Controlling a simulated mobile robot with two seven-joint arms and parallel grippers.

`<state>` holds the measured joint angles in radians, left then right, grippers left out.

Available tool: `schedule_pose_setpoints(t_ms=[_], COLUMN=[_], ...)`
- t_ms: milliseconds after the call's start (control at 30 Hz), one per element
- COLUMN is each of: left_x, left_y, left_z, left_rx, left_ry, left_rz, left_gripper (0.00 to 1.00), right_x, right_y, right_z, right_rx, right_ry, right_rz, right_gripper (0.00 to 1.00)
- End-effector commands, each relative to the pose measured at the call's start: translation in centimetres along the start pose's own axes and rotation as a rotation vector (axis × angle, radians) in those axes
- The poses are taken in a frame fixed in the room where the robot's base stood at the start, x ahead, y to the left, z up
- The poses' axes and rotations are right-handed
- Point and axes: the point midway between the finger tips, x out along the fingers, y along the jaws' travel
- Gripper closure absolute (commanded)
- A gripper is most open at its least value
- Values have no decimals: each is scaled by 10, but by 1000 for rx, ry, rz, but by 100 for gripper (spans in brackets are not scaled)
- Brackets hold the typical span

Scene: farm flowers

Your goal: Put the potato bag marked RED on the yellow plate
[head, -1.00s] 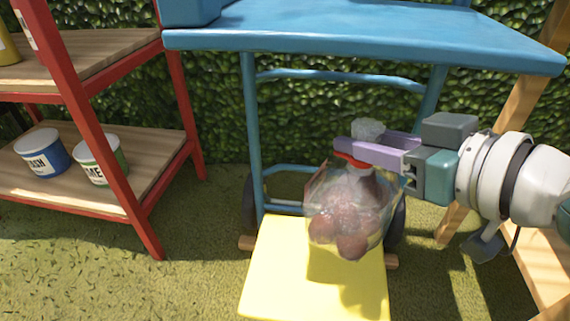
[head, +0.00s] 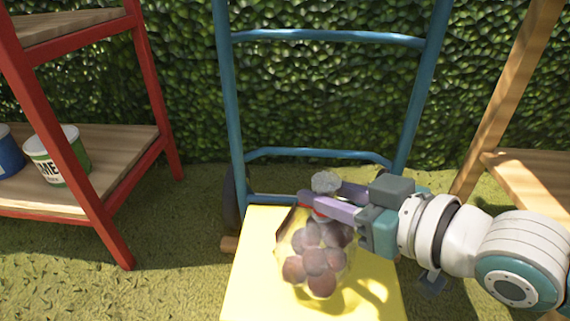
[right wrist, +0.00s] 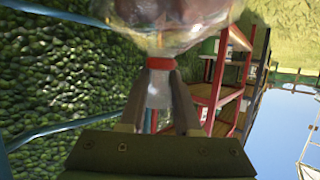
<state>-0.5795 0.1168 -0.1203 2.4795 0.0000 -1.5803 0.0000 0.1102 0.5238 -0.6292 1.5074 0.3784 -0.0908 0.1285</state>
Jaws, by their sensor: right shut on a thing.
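A clear bag of reddish potatoes (head: 318,258) with a red band at its neck hangs from my right gripper (head: 328,200). The gripper is shut on the bag's neck, just below the bunched top. The bag also shows in the right wrist view (right wrist: 170,18), with the gripper fingers (right wrist: 158,85) on either side of its neck. The yellow plate (head: 250,285) is the flat base of a blue hand truck. The bag is over the plate in the head view; I cannot tell whether it touches it. No marking is readable on the bag. My left gripper is not in view.
The blue hand truck frame (head: 233,110) stands upright behind the plate, before a hedge. A red-framed shelf (head: 110,235) with cans, one green and white (head: 58,160), is at left. A wooden stand (head: 500,100) is at right. Grass lies between them.

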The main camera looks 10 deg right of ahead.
Motion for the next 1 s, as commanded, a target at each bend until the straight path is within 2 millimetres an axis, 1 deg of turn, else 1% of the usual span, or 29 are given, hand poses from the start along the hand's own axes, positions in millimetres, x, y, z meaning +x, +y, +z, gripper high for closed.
schedule_pose_setpoints(t_ms=[133, 300, 367, 633, 767, 800, 1000], left_x=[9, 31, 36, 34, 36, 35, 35], left_y=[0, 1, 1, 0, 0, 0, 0], left_z=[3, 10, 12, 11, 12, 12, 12], left_rx=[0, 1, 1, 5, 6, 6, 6], left_ry=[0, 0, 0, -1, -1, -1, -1], left_rz=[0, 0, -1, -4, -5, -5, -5], left_gripper=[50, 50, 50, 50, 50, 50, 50], right_x=[4, 14, 16, 16, 17, 16, 16], right_y=[0, 0, 0, 0, 0, 0, 0], right_z=[7, 34, 41, 39, 43, 44, 44], right_rx=[0, 0, -1, -1, -1, 0, 0], right_ry=[9, 7, 8, 8, 7, 1, 1], right_rz=[-1, -1, -1, -1, 0, 0, 0], right_gripper=[100, 100, 100, 100, 100, 64, 42])
